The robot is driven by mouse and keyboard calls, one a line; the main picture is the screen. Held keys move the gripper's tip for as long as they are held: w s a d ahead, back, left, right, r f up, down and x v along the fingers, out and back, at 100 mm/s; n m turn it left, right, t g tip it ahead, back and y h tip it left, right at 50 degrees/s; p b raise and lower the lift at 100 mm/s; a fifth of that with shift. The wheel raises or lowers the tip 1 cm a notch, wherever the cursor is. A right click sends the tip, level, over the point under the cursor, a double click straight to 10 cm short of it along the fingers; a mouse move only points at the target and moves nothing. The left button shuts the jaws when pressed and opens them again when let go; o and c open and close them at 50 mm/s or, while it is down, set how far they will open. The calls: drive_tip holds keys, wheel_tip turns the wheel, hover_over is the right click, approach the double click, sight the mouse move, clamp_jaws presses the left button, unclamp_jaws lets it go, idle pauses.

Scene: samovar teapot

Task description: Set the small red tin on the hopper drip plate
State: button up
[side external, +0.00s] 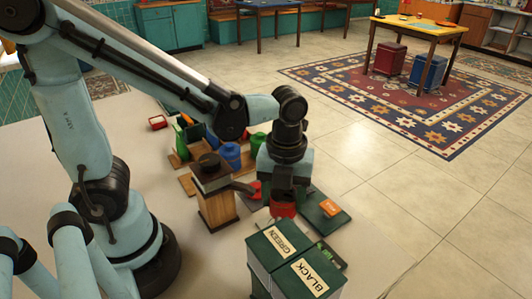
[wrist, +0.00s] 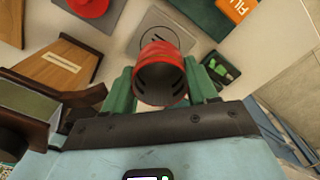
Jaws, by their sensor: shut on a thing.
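My gripper (side external: 284,187) points down over the table and is shut on the small red tin (side external: 283,210). In the wrist view the tin (wrist: 162,62) sits between the two green fingers of my gripper (wrist: 161,88), its dark hollow end towards the camera. A grey square plate with a ring and dark slots (wrist: 184,38), which looks like the drip plate, lies just beyond the tin and is partly hidden by it. I cannot tell the gap between tin and plate. In the side view the plate is not clearly seen.
A wooden stand with a dark top (side external: 217,207) is left of my gripper. Tea boxes labelled GREEN (side external: 280,243) and BLACK (side external: 310,277) stand close in front. A dark green board (side external: 312,205) with an orange packet (side external: 330,208) lies to the right. A red round thing (wrist: 88,5) lies nearby.

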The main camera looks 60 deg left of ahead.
sight(283, 212)
drive_tip(key=shift+f, duration=2.3)
drive_tip(key=shift+f, duration=0.15)
drive_tip(key=o, duration=0.8)
wheel_tip(283, 212, up, 12)
drive_tip(key=a+n+t, duration=0.2)
drive_tip(key=n, duration=0.7)
drive_tip(key=a+n+t, duration=0.2)
drive_tip(key=a+n, duration=0.1)
drive_tip(key=n, duration=0.6)
drive_tip(key=a+n+t, duration=0.2)
drive_tip(key=n+t, duration=0.1)
drive_tip(key=n, duration=0.6)
drive_tip(key=shift+w+a+f, duration=0.1)
drive_tip(key=shift+w+a, duration=0.15)
